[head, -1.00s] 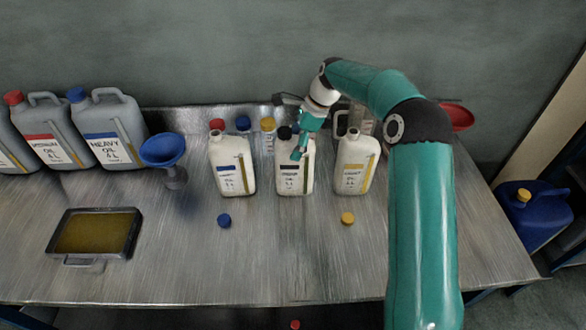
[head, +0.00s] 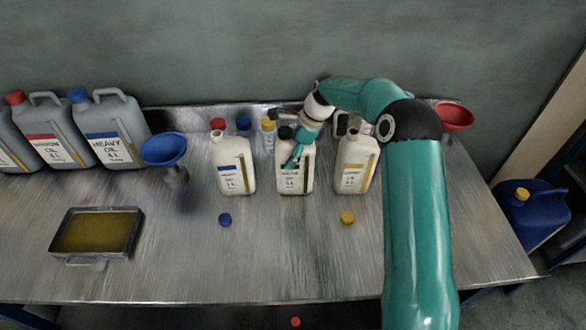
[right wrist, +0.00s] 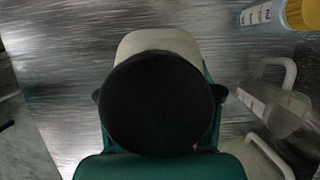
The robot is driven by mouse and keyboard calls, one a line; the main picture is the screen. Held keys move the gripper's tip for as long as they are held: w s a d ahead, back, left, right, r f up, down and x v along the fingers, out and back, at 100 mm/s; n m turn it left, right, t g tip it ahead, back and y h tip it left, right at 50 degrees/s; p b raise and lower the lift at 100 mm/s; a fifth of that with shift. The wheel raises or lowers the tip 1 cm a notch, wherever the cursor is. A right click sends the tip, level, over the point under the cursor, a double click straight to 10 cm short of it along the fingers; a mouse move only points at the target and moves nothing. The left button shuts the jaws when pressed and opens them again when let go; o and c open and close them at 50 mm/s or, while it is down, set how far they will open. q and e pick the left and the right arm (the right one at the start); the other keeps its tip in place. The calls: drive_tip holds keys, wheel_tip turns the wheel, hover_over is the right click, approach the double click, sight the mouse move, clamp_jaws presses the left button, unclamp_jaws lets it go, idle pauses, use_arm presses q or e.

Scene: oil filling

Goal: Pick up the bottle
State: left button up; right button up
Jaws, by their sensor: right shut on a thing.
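Three white bottles stand upright in a row on the metal bench. The middle bottle (head: 295,182) has a black cap (head: 285,132). The left bottle (head: 233,175) has a blue label band and the right bottle (head: 356,172) a yellow one. My right gripper (head: 295,157) comes from behind and is shut on the upper part of the middle bottle, which still appears to stand on the bench. In the right wrist view, a dark round shape (right wrist: 155,105) hides most of the pale bottle (right wrist: 160,42). My left gripper is not in view.
Blue (head: 225,219) and yellow (head: 347,217) caps lie in front. Small capped bottles (head: 268,138) stand behind. The front bench is mostly clear.

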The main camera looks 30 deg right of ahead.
drive_tip(key=shift+c, duration=1.2)
drive_tip(key=shift+w+r, duration=0.1)
clamp_jaws()
drive_tip(key=shift+r, duration=0.1)
